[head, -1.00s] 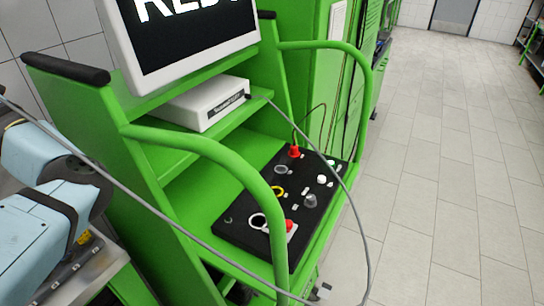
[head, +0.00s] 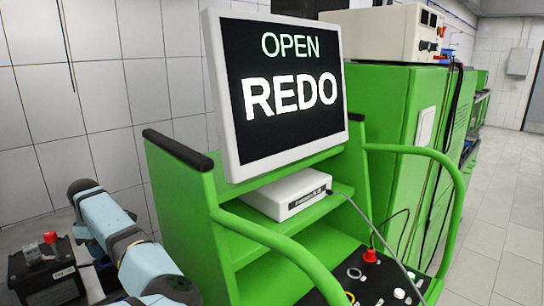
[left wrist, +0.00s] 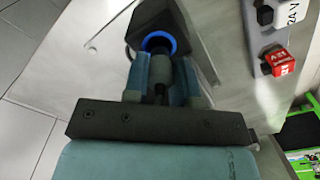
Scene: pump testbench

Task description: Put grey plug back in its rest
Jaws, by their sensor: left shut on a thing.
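In the left wrist view, my left gripper (left wrist: 160,85) is shut on the grey plug (left wrist: 160,68), a short grey cylinder between its two blue-grey fingers. The plug's far end points at a black block with a blue ring (left wrist: 157,41). I cannot tell how far the plug reaches into the ring. In the head view my left arm shows at the left, but its gripper is hidden or out of frame. My right gripper is in neither view.
The wrist view shows a grey metal plate (left wrist: 228,50), a red labelled block (left wrist: 278,62) and a white "24V" part (left wrist: 287,14). The head view shows the green bench, a monitor (head: 290,145) reading "OPEN REDO", a white box (head: 288,194) with a grey cable, and a black panel (head: 385,275).

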